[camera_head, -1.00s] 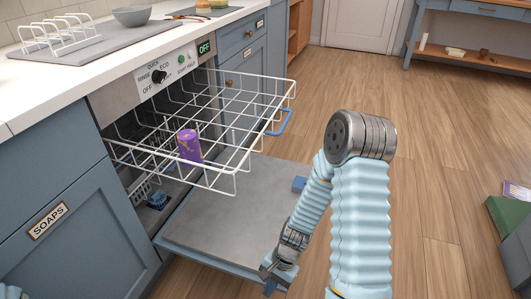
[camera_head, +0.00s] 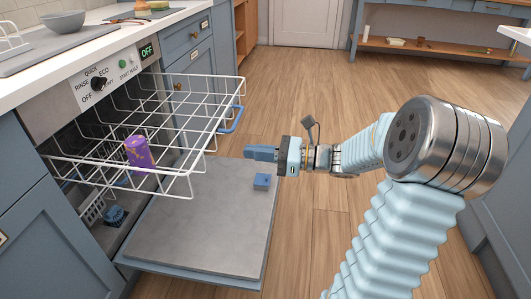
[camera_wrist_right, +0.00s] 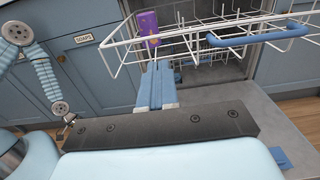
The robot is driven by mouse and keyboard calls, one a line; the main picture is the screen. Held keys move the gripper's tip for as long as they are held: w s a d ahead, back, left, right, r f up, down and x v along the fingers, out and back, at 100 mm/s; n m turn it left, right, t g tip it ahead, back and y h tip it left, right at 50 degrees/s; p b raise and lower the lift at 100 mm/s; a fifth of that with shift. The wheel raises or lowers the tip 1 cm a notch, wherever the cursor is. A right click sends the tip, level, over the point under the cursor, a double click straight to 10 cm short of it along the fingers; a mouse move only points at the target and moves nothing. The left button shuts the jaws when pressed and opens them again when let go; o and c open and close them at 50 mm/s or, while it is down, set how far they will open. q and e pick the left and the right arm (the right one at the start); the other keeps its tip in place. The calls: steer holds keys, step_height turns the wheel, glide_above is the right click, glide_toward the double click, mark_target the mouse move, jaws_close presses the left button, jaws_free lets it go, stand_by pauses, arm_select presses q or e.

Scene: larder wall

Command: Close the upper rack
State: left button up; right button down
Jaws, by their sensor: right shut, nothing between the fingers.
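The upper rack (camera_head: 190,112) is a white wire basket pulled far out of the dishwasher, over its lowered door (camera_head: 205,215). A blue handle (camera_head: 232,119) is on its front edge. A purple cup (camera_head: 140,154) stands in the rack. My right gripper (camera_head: 248,152) is shut and empty, pointing left, just in front of the rack and below its handle, apart from it. In the right wrist view the blue fingers (camera_wrist_right: 156,88) are together, with the rack's wires (camera_wrist_right: 190,50) and the handle (camera_wrist_right: 260,38) beyond. My left gripper is not visible in the head view.
A small blue block (camera_head: 262,181) lies on the open door. The control panel (camera_head: 110,82) shows OFF. A grey bowl (camera_head: 63,21) stands on the counter. The wooden floor (camera_head: 300,95) in front is mostly clear; a wooden bench (camera_head: 440,48) is at the back right.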

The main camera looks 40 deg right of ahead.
steer(key=x, duration=0.8)
steer(key=shift+w+a, duration=0.25)
steer(key=shift+a, duration=0.1)
steer(key=b+x, duration=0.2)
steer(key=x, duration=2.4)
steer(key=shift+w+a+f+b, duration=0.1)
steer(key=shift+w+a+b, duration=0.15)
steer(key=shift+a+b, duration=0.15)
steer(key=p, duration=0.2)
glide_toward(60, 132)
steer(key=p+x, duration=0.4)
steer(key=x, duration=0.2)
steer(key=shift+p, duration=0.4)
steer(key=shift+w+a, duration=0.1)
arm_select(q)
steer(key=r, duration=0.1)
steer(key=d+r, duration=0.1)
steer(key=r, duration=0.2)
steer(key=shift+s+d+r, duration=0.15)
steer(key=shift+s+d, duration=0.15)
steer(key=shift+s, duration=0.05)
arm_select(e)
steer(key=shift+r, duration=0.35)
